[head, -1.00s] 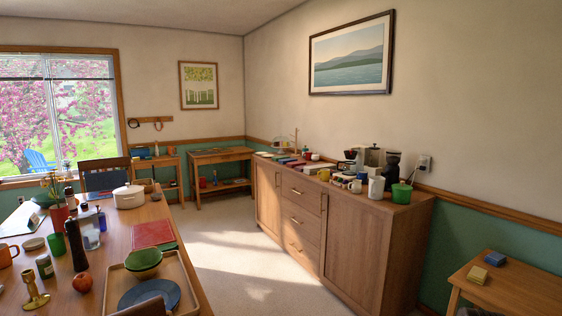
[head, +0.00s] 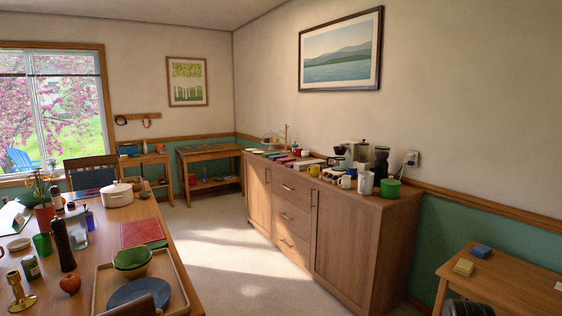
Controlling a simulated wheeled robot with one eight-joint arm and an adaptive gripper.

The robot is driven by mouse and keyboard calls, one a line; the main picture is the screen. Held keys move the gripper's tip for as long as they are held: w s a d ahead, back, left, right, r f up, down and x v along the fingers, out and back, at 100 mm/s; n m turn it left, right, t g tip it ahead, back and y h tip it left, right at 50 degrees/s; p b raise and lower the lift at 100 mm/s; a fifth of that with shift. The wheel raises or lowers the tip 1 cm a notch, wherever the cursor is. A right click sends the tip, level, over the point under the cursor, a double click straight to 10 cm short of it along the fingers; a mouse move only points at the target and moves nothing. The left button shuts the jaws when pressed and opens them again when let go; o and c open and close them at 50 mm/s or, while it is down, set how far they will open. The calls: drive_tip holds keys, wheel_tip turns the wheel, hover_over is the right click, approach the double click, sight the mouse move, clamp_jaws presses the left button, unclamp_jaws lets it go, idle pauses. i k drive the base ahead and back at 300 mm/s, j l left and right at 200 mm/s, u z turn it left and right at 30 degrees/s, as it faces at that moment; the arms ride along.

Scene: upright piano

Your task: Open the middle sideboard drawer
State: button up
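The wooden sideboard (head: 360,245) stands along the right wall in the head view. Its centre holds a stack of three drawers between two doors. The middle drawer (head: 291,220) looks shut, flush with the drawers above and below, and has a small bar handle (head: 287,216). A sunlit patch of carpet lies in front of it. My gripper cannot be made out; only a dark rounded part shows at the bottom right edge, and I cannot tell what it is.
A dining table (head: 182,262) with a tray, bowls and bottles fills the left. Open carpet (head: 225,250) lies between it and the sideboard. A coffee maker, mugs and a green pot (head: 390,189) crowd the sideboard top. A low wooden table (head: 510,285) stands at right.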

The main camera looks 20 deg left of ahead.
sight(299, 220)
drive_tip(key=z, duration=4.1)
drive_tip(key=k+j+z, duration=0.2)
drive_tip(key=z, duration=0.25)
drive_tip(key=k+j+z, duration=0.2)
drive_tip(key=z, duration=0.3)
drive_tip(key=k+z, duration=0.3)
drive_tip(key=z, duration=0.15)
drive_tip(key=k+u, duration=0.15)
drive_tip(key=k, duration=0.4)
drive_tip(key=k+u, duration=0.2)
drive_tip(key=k, duration=0.3)
drive_tip(key=k+j+u, duration=0.15)
drive_tip(key=k, duration=0.4)
drive_tip(key=k+j+u, duration=0.2)
drive_tip(key=k, duration=0.3)
drive_tip(key=k+u, duration=0.25)
drive_tip(key=u, duration=0.15)
drive_tip(key=k+u, duration=0.5)
drive_tip(key=u, duration=0.25)
drive_tip(key=k+j+u, duration=0.2)
drive_tip(key=u, duration=2.25)
